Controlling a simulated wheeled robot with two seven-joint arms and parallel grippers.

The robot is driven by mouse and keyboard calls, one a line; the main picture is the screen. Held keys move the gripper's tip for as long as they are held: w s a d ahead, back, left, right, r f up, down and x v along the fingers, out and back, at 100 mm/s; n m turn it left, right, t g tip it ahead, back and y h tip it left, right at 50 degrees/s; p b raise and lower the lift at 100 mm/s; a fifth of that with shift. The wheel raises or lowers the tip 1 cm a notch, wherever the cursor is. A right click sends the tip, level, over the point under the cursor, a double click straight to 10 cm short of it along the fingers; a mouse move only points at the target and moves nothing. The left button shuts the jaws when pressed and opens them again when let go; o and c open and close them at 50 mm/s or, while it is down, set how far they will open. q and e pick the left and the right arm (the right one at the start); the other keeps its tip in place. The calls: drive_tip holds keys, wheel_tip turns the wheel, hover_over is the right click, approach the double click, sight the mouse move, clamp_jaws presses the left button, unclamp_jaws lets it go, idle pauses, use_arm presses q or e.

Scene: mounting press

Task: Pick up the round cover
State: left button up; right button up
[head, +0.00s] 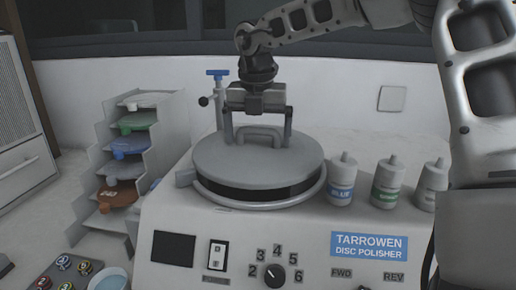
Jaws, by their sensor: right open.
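The round cover (235,162) is a grey disc lid with a raised bar handle (259,134) on top. It sits on the round black-sided bowl of the disc polisher (300,228). My right gripper (258,138) comes in from the upper right and points down over the cover. Its two fingers are spread, one on each side of the handle, with the tips near the cover's top. I cannot tell whether they touch it. My left gripper is not in view.
Three bottles (342,182) stand on the polisher right of the cover. A blue-handled tap (217,80) rises behind it. A stepped rack (118,160) with coloured discs stands at the left. A small bowl (108,280) and several coloured round pieces (66,278) are at the lower left.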

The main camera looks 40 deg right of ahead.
drive_tip(key=c, duration=0.9)
drive_tip(key=shift+r, duration=0.1)
drive_tip(key=shift+c, duration=0.3)
